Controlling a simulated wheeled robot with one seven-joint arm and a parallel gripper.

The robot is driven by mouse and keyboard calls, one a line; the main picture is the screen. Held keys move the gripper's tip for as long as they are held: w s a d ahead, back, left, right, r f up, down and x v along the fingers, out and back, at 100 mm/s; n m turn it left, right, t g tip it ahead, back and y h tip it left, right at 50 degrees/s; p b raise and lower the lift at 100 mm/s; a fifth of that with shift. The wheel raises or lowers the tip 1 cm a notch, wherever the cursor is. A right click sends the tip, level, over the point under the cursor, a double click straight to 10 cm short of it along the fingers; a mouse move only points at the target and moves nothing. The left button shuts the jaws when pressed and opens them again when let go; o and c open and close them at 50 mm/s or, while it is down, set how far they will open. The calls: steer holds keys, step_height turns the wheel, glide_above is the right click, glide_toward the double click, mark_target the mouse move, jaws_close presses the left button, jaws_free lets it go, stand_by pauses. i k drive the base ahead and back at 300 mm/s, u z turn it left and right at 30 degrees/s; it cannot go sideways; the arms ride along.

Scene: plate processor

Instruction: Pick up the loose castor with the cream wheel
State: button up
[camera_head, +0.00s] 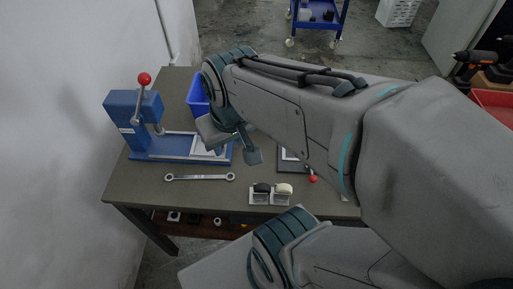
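The castor with the cream wheel (284,189) is on the table near its front edge, its pale metal plate facing the camera. A castor with a black wheel (262,188) sits close on its left. My gripper (236,152) hangs over the middle of the table, behind and to the left of both castors and apart from them. It is partly hidden by my own arm, and whether its fingers are open or shut is unclear. I see nothing held in it.
A blue press (133,110) with a red-knobbed lever stands at the table's left. A wrench (200,178) lies in front of it. A blue bin (197,98) stands behind. A red knob (313,179) shows right of the castors. My arm hides the table's right side.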

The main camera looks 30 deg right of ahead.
mark_target(280, 194)
steer(key=u, duration=1.75)
steer(key=k, duration=1.25)
steer(key=z, duration=1.1)
